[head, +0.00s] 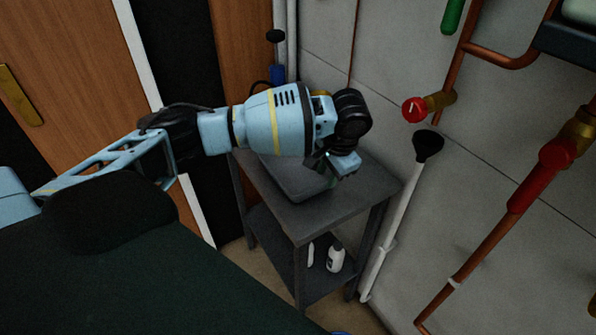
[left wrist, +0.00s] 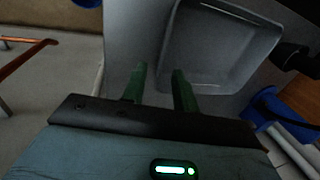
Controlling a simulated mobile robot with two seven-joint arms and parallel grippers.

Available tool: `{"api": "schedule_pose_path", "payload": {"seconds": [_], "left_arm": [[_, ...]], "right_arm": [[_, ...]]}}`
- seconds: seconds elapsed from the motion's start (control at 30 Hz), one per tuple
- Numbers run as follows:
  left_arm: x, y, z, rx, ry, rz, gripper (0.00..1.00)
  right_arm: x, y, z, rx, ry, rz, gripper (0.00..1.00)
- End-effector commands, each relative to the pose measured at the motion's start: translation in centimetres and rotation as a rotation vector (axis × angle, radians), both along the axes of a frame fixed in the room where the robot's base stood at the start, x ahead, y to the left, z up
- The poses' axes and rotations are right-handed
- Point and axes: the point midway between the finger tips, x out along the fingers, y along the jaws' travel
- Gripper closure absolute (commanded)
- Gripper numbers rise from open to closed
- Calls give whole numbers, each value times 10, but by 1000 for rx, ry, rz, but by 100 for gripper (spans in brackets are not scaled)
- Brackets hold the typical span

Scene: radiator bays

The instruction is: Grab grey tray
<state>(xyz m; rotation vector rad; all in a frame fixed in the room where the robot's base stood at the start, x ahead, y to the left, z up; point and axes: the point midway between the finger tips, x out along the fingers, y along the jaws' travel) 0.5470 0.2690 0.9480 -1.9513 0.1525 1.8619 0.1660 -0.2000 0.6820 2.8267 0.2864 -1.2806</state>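The grey tray (head: 292,182) lies on top of a dark grey side table (head: 318,222) in the head view, partly hidden by my left arm. In the left wrist view the tray (left wrist: 222,48) is a shallow, empty, round-cornered tray at the upper right. My left gripper (head: 328,172) is over the tray's right side, pointing down. In the left wrist view its two green fingers (left wrist: 159,70) are apart, with the tray's near-left wall between or just beyond them; contact cannot be told. My right gripper is out of view.
The table's lower shelf holds a white bottle (head: 336,257). A plunger (head: 428,146) leans on the tiled wall to the right, beside copper pipes with red valves (head: 414,110). Wooden doors (head: 75,70) stand at the left.

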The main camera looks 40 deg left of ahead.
Motion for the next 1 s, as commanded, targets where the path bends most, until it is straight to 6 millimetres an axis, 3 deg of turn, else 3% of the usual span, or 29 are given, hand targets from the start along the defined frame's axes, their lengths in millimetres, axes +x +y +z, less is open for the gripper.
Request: {"api": "schedule_pose_path", "payload": {"seconds": [0.27, 0.6, 0.9, 1.0], "left_arm": [[0, 4, -13, 1, 1, 0, 71], [-2, 16, -54, 1, 2, -1, 71], [-1, 17, -56, -1, -2, 0, 71], [-1, 17, -56, -1, -2, 0, 84]], "right_arm": [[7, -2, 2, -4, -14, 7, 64], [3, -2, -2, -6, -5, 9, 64], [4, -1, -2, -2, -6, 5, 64], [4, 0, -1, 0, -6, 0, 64]]}}
